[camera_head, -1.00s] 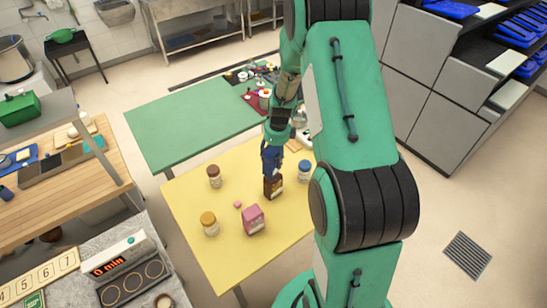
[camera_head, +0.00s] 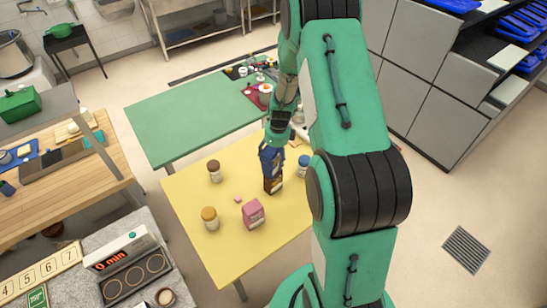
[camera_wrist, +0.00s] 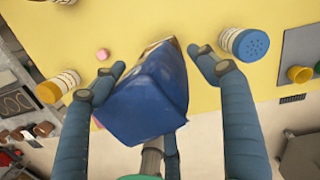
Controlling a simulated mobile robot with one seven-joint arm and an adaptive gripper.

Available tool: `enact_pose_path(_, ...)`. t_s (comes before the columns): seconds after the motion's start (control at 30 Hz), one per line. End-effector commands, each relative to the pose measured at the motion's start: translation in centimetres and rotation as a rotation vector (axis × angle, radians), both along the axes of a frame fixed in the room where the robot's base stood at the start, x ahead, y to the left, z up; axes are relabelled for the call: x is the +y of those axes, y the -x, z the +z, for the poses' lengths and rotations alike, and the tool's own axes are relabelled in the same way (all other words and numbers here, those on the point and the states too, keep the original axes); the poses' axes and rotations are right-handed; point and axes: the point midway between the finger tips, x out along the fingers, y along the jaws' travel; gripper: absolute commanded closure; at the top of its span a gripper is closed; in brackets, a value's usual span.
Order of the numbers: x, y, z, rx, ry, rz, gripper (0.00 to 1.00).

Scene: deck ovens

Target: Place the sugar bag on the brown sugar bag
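A blue bag (camera_wrist: 150,98), which I take to be the sugar bag, fills the middle of the wrist view and looks tilted. My gripper (camera_wrist: 160,64) has its blue fingers spread on either side of it. There is a gap on the right; whether the left finger touches is unclear. In the head view my gripper (camera_head: 271,160) is directly above a dark brown bag (camera_head: 273,186), likely the brown sugar bag, standing on the yellow table (camera_head: 225,255). There the blue bag blends with the blue fingers. Whether it rests on the brown bag is hidden.
A pink bag (camera_head: 253,214), a small pink item (camera_head: 238,199), a yellow-lidded jar (camera_head: 210,219), a brown-lidded jar (camera_head: 214,171) and a blue-lidded jar (camera_head: 303,166) stand around it. The front of the yellow table is clear. A green table (camera_head: 185,125) adjoins behind.

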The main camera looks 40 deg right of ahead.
Motion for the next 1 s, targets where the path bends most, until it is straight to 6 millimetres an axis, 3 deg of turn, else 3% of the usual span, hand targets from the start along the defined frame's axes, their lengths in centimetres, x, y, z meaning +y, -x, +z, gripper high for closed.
enact_pose_path(0.57,-0.1,0.0,0.7,-0.001,0.0,0.0,0.23)
enact_pose_path(0.77,-0.1,0.2,2.5,-0.001,0.0,-0.001,0.23)
enact_pose_path(1.0,-0.4,0.4,6.1,-0.003,0.002,0.0,0.23)
